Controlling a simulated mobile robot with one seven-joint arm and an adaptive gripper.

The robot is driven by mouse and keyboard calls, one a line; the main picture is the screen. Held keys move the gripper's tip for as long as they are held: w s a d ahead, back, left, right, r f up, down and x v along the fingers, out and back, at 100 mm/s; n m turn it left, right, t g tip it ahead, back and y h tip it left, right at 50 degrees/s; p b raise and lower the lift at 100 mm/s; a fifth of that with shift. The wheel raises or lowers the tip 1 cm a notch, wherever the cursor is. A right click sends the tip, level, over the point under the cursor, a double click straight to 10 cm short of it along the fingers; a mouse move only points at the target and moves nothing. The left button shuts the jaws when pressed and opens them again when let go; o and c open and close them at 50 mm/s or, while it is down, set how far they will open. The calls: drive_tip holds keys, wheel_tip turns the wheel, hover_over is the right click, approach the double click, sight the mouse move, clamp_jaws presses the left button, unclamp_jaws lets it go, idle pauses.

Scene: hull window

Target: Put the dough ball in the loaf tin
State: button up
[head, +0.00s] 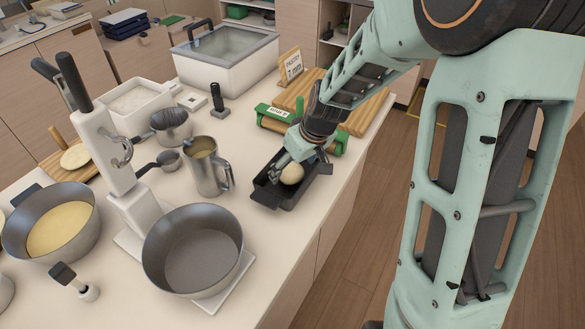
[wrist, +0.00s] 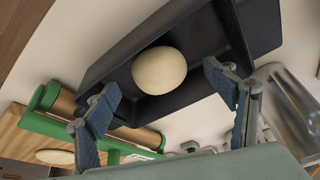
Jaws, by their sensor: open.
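The pale round dough ball (head: 292,173) is inside the dark loaf tin (head: 268,196) near the counter's right edge. In the wrist view the dough ball (wrist: 159,70) lies within the walls of the loaf tin (wrist: 262,28), near one corner. I cannot tell for sure that it rests on the tin's floor. My gripper (head: 301,166) is just above the tin. In the wrist view my gripper (wrist: 159,79) has its fingers spread wide on either side of the ball, with visible gaps; it holds nothing.
A green rack with a rolling pin (wrist: 135,134) is close beside the tin. A metal jug (head: 205,165) stands left of the tin. A wooden board with a pastry sign (head: 291,64) is behind.

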drive_tip(key=v, duration=1)
drive_tip(key=shift+r, duration=0.35)
drive_tip(key=shift+s, duration=0.15)
